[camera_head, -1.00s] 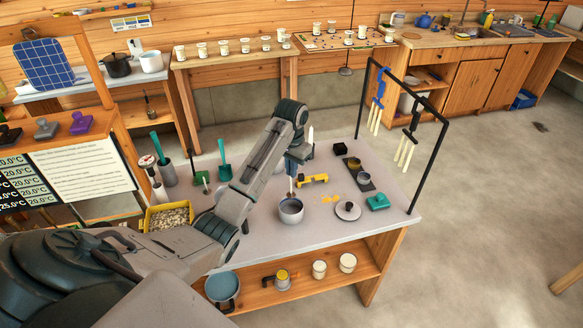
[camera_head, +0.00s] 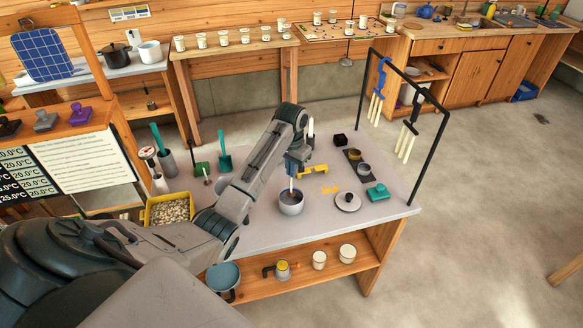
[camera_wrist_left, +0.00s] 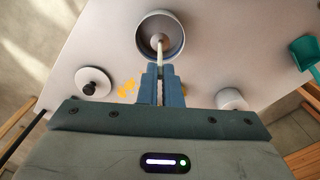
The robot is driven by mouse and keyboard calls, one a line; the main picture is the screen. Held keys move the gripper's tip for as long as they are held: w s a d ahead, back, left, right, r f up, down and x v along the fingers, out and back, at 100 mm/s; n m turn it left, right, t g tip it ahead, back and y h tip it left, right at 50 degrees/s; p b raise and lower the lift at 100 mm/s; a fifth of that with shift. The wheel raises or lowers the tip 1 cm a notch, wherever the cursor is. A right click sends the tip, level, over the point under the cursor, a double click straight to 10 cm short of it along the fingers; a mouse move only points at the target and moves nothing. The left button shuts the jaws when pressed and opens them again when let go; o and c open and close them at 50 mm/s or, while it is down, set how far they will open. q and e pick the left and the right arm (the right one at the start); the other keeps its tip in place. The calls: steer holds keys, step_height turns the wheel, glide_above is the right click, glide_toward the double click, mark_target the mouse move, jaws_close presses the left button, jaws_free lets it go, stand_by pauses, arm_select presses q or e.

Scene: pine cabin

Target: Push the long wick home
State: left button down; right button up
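My left gripper (camera_head: 293,174) is above a grey pot (camera_head: 291,206) on the worktable. In the left wrist view its blue fingers (camera_wrist_left: 161,84) are close together around a thin white rod (camera_wrist_left: 160,50). The rod runs down from the fingers into the pot (camera_wrist_left: 146,25); I cannot tell if its lower end touches the bottom. I cannot pick out a wick for certain; the rod is too small to identify. My right gripper is not in view.
A black rack (camera_head: 437,150) with hanging candles stands at the right edge.

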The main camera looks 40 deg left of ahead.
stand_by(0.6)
arm_select(q)
steer(key=shift+f, duration=0.15)
steer(key=shift+f, duration=0.4)
steer(key=shift+f+b, duration=0.35)
steer(key=shift+f, duration=1.15)
steer(key=shift+f, duration=0.65)
steer(key=shift+f, duration=0.3)
